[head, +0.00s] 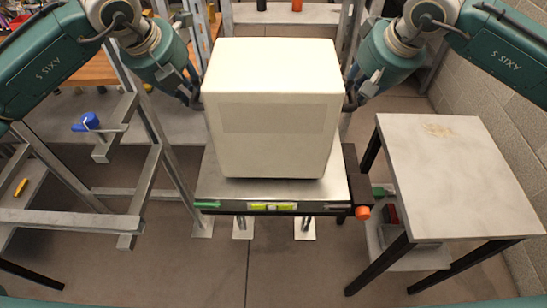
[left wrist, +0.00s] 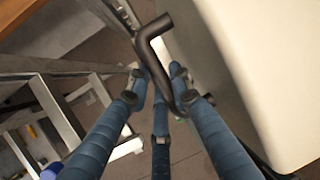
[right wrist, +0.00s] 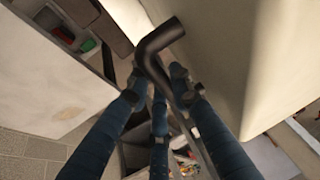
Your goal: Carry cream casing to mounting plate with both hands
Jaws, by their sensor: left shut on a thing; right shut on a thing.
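The cream casing (head: 270,120) is a large upright box in the middle of the head view. It is over a silver metal plate (head: 270,192); I cannot tell whether it rests on it or hangs just above. Whether this plate is the mounting plate is unclear. My left gripper (head: 193,97) is shut on the dark bent handle (left wrist: 158,55) at the casing's left side. My right gripper (head: 352,97) is shut on the matching handle (right wrist: 158,50) at its right side. The casing's wall (left wrist: 250,60) fills the right of the left wrist view. The casing hides what is behind it.
A pale-topped table (head: 460,165) with black legs stands at right, by a block wall (head: 515,90). A grey metal frame (head: 150,190) with a blue-handled tool (head: 90,121) stands at left. An orange knob (head: 362,212) sticks out at the plate's right. Floor shows in front.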

